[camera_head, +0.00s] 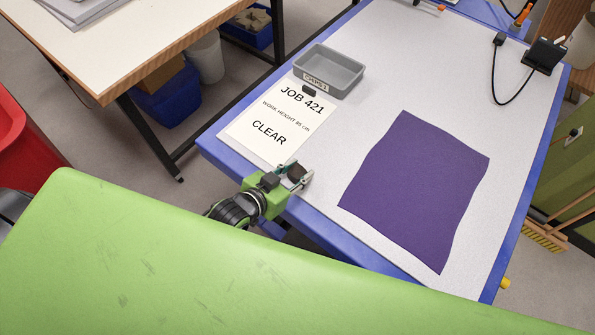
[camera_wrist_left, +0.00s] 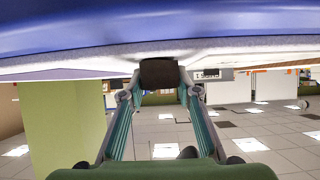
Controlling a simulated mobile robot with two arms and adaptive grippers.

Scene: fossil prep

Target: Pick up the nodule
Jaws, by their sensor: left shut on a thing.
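The nodule (camera_wrist_left: 160,73) is a small dark brown lump. In the left wrist view it sits between the tips of my left gripper (camera_wrist_left: 158,88), with a finger against each side. In the head view the nodule (camera_head: 296,171) shows as a dark patch between the fingers of my left gripper (camera_head: 298,175), which is shut on it. The gripper is at the table's near left edge, just below the white job sheet. I cannot tell if the nodule touches the table. My right gripper is in neither view.
A grey tray (camera_head: 330,84) stands beyond the job sheet (camera_head: 270,134), with a small dark object (camera_head: 309,91) between them. A purple cloth (camera_head: 420,180) lies right of my gripper. A black adapter with cable (camera_head: 543,55) is far right.

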